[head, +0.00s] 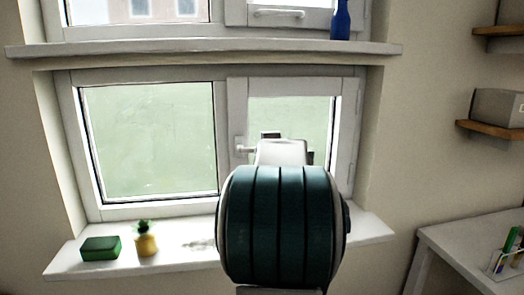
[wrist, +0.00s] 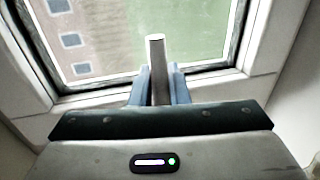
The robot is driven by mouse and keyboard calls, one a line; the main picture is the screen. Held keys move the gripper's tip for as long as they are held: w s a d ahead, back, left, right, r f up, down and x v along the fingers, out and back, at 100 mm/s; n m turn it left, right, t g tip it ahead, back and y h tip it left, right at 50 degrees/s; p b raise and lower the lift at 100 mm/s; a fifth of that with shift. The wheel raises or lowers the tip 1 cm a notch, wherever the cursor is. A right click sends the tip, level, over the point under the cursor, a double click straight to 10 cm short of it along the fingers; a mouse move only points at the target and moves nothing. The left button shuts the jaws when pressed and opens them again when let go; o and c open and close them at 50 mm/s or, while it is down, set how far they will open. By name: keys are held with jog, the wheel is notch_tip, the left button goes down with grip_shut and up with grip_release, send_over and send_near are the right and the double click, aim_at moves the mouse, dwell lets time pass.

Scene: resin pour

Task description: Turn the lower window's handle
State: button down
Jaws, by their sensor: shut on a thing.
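The lower window (head: 222,150) has a white frame, a wide left pane and a narrower right sash. Its handle (head: 240,146) shows in part on the right sash's left upright; my arm hides the rest. In the wrist view the handle (wrist: 156,52) is a grey bar standing up between two blue fingers. My gripper (wrist: 158,72) is shut on this bar, one finger on each side, and the bar's end sticks out past the fingertips. The base of the handle is hidden in the wrist view.
A white sill (head: 190,258) holds a green sponge-like block (head: 101,248) and a small yellow-potted plant (head: 146,243). Above, another sill (head: 200,49) holds a blue bottle (head: 340,20). On the right are wall shelves with a box (head: 496,107) and a white table (head: 455,240).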

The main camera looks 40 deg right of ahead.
jog(key=shift+r, duration=0.1)
jog(key=c, duration=1.5)
grip_release()
jog(key=shift+o, duration=0.2)
jog(key=p+v, duration=0.1)
jog(key=v, duration=1.3)
